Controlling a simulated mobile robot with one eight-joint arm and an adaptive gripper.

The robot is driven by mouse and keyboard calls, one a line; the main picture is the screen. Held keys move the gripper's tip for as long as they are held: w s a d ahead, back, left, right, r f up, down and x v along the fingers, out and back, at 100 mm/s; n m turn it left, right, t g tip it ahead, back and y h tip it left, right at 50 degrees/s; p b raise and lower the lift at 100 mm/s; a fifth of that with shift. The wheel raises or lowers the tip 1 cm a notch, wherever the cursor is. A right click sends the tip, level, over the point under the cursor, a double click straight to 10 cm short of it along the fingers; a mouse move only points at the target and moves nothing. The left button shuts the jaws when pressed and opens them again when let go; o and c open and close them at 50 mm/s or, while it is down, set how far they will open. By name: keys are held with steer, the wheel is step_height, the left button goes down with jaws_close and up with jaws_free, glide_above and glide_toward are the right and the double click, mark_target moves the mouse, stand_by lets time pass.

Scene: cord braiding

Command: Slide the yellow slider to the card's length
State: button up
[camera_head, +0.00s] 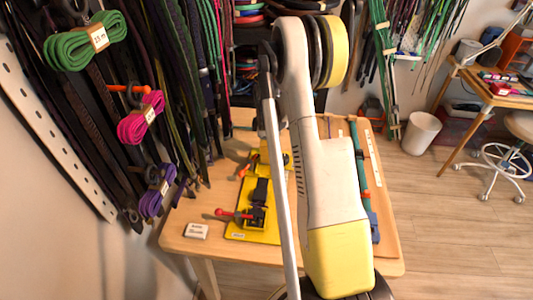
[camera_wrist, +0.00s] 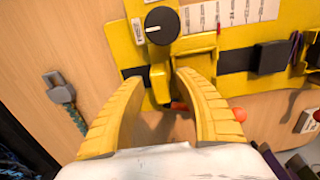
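In the wrist view, my gripper (camera_wrist: 161,80) is open. Its two yellow fingers are on either side of a narrow yellow block (camera_wrist: 160,84), which looks like the slider's upright part; I cannot tell whether they touch it. The block is on a yellow jig (camera_wrist: 135,58) with a black knob (camera_wrist: 162,26), a white printed scale (camera_wrist: 230,13) and a black strip. A small white card (camera_wrist: 308,121) lies on the table at right. In the head view, the jig (camera_head: 238,222) and card (camera_head: 196,231) show, but my arm hides the gripper.
A red-ended handle (camera_head: 232,213) sticks out from the jig. A grey fitting with a cord (camera_wrist: 60,88) lies left of it in the wrist view. The wooden table (camera_head: 185,213) has cord bundles (camera_head: 88,40) hanging to its left and a blue-and-green strap (camera_head: 362,180) at right.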

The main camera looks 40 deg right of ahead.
step_height(320, 180, up, 12)
stand_by(0.6)
